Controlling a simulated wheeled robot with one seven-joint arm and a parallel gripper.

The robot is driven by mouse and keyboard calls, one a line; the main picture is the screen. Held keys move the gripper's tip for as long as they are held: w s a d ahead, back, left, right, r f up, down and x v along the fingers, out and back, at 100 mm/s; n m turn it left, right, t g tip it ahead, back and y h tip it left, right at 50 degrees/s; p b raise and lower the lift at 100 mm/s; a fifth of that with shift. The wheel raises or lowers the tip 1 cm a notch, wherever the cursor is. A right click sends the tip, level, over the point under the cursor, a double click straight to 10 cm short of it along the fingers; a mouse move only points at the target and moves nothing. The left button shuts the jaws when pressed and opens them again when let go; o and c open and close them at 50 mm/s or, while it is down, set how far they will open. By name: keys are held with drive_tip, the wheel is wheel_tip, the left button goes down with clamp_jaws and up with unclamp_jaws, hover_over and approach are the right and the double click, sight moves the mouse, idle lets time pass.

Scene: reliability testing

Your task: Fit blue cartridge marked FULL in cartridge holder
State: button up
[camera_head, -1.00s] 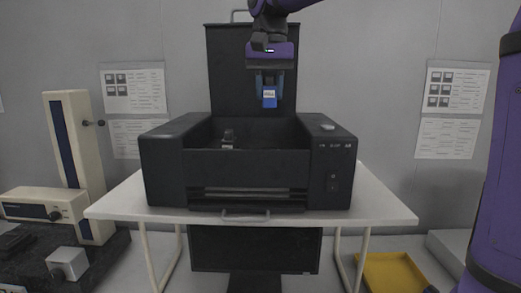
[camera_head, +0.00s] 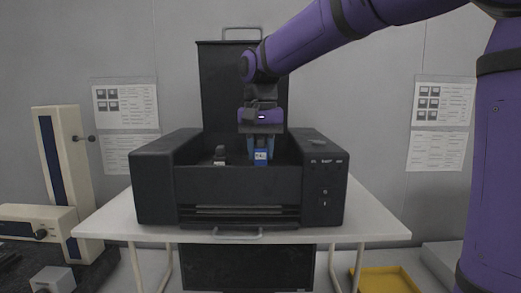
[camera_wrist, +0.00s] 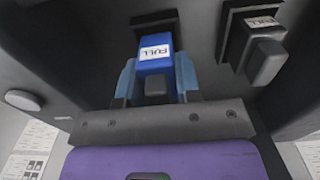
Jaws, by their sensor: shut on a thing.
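The blue cartridge (camera_head: 261,158) is inside the open bay of the black printer (camera_head: 240,188). My gripper (camera_head: 262,148) is above it, pointing down, shut on it. In the wrist view my gripper (camera_wrist: 158,82) has a finger on each side of the blue cartridge (camera_wrist: 155,62), whose white label reads FULL upside down. The far end of the cartridge is at a dark cartridge holder (camera_wrist: 154,18). I cannot tell whether it is touching or seated. In the head view the bay's front wall hides the lower part of the cartridge and the holder.
A black cartridge (camera_wrist: 266,62) with a FULL label sits in a neighbouring holder; in the head view it (camera_head: 220,155) is left of the blue one. The printer's raised lid (camera_head: 225,85) stands behind the bay. The printer is on a white table (camera_head: 375,225).

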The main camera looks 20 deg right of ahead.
sight(261, 138)
drive_tip(key=shift+f, duration=0.6)
drive_tip(key=o, duration=0.9)
drive_tip(key=shift+r, duration=0.1)
wheel_tip(261, 138, up, 13)
drive_tip(key=shift+r, duration=0.1)
